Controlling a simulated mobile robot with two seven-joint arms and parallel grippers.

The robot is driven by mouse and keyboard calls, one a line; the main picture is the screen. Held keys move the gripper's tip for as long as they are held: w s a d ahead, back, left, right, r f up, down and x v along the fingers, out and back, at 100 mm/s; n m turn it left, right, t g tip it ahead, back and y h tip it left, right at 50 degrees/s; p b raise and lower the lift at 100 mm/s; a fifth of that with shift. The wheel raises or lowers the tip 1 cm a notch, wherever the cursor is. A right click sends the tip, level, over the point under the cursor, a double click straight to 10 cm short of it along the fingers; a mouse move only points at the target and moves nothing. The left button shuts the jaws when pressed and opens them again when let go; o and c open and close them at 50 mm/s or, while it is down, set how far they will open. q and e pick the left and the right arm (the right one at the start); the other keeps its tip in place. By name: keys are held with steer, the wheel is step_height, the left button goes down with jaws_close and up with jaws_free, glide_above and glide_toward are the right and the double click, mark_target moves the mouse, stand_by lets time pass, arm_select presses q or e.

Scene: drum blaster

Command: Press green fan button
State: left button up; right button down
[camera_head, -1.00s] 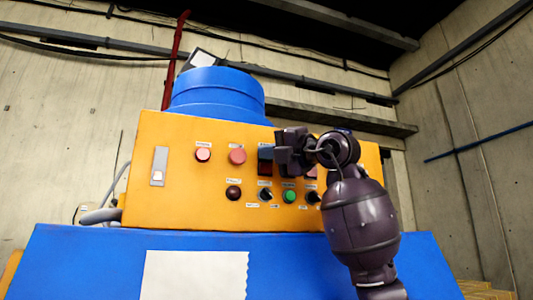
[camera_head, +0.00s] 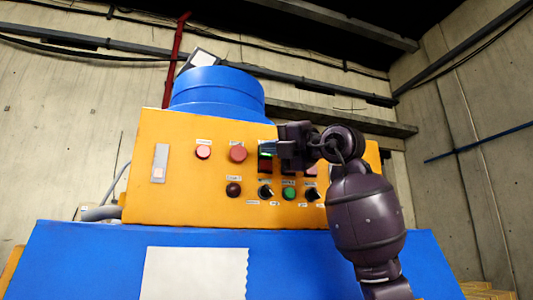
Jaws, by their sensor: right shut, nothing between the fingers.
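The orange control panel (camera_head: 180,195) stands on the blue machine body and faces me. A green-over-red rectangular switch (camera_head: 264,163) sits in its upper row, partly covered on its right by my right gripper. A round green button (camera_head: 289,194) sits in the lower row, below the gripper, and its face is clear. My right gripper (camera_head: 285,146) is shut and empty, in front of the panel's upper right part. I cannot tell whether it touches the panel. My left gripper is not in view. The panel labels are too small to read.
Round red buttons (camera_head: 238,153), a dark red button (camera_head: 233,190) and black knobs (camera_head: 265,192) are close by on the panel. A blue drum (camera_head: 217,92) rises behind it. The blue slanted cover (camera_head: 90,265) carries a white sheet (camera_head: 195,275). Concrete walls stand behind.

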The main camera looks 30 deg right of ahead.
steer(key=shift+s+a+b, duration=0.2)
steer(key=shift+s+b, duration=0.1)
steer(key=shift+s, duration=0.5)
steer(key=shift+s+a+b, duration=0.2)
steer(key=shift+s+b, duration=0.1)
steer(key=shift+s, duration=0.55)
steer(key=shift+s+a+b, duration=0.2)
steer(key=shift+s+b, duration=0.1)
steer(key=shift+s, duration=0.5)
